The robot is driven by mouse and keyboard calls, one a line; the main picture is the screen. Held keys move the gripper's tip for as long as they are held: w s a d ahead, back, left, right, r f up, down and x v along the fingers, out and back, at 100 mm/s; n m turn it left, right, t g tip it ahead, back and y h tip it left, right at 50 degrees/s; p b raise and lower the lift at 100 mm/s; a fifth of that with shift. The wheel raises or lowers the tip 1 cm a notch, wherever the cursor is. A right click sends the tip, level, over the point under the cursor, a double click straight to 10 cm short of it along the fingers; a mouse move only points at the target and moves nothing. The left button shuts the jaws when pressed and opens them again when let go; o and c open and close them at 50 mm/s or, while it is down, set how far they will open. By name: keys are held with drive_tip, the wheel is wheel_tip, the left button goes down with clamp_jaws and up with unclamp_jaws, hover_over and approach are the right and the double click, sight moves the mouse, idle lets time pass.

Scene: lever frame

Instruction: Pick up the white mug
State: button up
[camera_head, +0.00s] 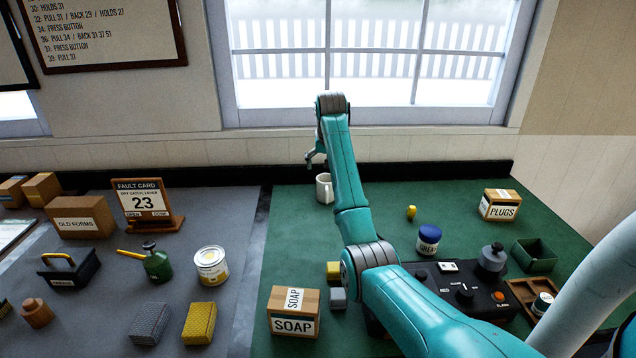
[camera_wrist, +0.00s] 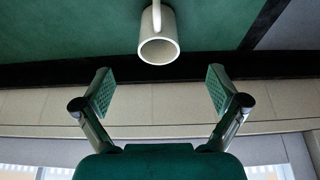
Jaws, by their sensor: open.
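The white mug (camera_head: 324,188) stands upright on the green bench top near its back edge, with its handle on the right side partly against my arm. In the wrist view the white mug (camera_wrist: 158,38) shows at the top centre, its open rim towards the camera and its handle pointing up. My gripper (camera_head: 312,160) is above and slightly left of the mug. In the wrist view my gripper (camera_wrist: 160,92) has its two fingers wide apart, with nothing between them. The mug lies beyond the fingertips and is not touched.
A soap box (camera_head: 294,312), a blue-lidded jar (camera_head: 428,240), a yellow item (camera_head: 411,212) and a plugs box (camera_head: 499,206) stand on the green top. A control box (camera_head: 480,292) sits at the front right. The wall and window rise close behind the mug.

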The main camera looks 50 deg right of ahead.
hover_over(325, 185)
wheel_tip(325, 185, down, 4)
drive_tip(key=shift+s+f, duration=0.1)
drive_tip(key=shift+f, duration=0.1)
drive_tip(key=shift+d+x, duration=0.1)
drive_tip(key=shift+x, duration=1.4)
drive_tip(key=shift+d+x, duration=0.15)
drive_tip(key=shift+x, duration=1.35)
drive_tip(key=shift+r, duration=0.15)
drive_tip(key=c, duration=1.5)
